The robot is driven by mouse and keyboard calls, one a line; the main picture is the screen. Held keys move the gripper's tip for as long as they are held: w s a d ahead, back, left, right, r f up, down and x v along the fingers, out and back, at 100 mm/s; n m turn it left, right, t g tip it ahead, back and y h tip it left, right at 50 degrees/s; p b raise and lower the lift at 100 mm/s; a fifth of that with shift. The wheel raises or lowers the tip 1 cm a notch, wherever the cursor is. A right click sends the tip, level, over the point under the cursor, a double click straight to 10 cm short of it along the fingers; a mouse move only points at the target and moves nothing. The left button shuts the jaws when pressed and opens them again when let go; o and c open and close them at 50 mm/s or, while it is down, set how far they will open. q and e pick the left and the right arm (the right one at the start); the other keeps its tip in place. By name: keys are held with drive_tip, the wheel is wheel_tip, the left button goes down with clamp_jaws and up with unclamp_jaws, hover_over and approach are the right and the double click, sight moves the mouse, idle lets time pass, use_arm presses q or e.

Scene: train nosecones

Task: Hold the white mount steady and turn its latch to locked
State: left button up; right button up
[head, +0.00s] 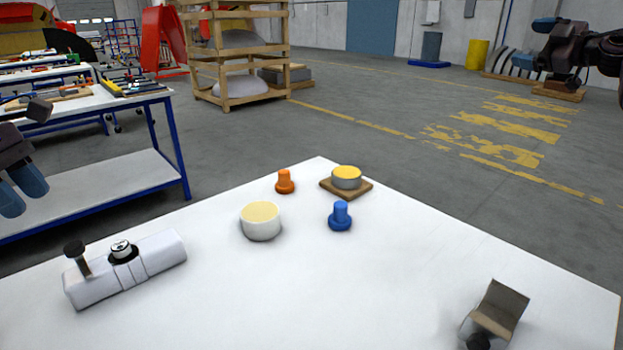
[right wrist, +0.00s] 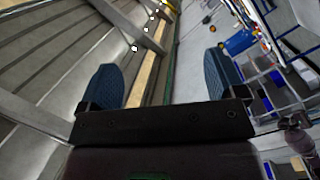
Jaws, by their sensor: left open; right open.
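The white mount (head: 150,267) is a long white block lying at the left of the white table in the head view. A dark knob on a short stem (head: 75,250) rises from its left end, and a black and white round fitting (head: 122,250) sits on its top. I cannot tell which part is the latch or how it is set. My left gripper (head: 22,190) is at the left edge, open and empty, apart from the mount. My right gripper (head: 535,43) is at the top right, far from the mount; the right wrist view shows it open and empty (right wrist: 161,75).
The white table (head: 380,290) also holds a cream-topped cylinder (head: 261,222), an orange peg (head: 285,182), a blue peg (head: 340,217), a yellow-topped disc (head: 346,178) on a wooden base, and a grey angled bracket (head: 500,308). The table's middle front is clear. A blue-legged workbench (head: 110,180) stands behind left.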

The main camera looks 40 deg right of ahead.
drive_tip(key=w+a+f+n+g+y, duration=0.2)
drive_tip(key=w+a+f+n+y, duration=0.7)
drive_tip(key=f, duration=0.7)
drive_tip(key=n+g+h, duration=0.2)
drive_tip(key=n+g, duration=1.4)
drive_tip(key=n, duration=2)
approach(154, 242)
drive_tip(key=shift+w+f, duration=0.2)
drive_tip(key=shift+f, duration=0.45)
drive_tip(key=shift+s+a+r+n+h, duration=0.1)
drive_tip(key=shift+a+n+h, duration=0.25)
drive_tip(key=shift+a, duration=0.2)
drive_tip(key=shift+a+f, duration=0.2)
drive_tip(key=shift+f, duration=0.15)
drive_tip(key=x, duration=1)
drive_tip(key=shift+s, duration=0.1)
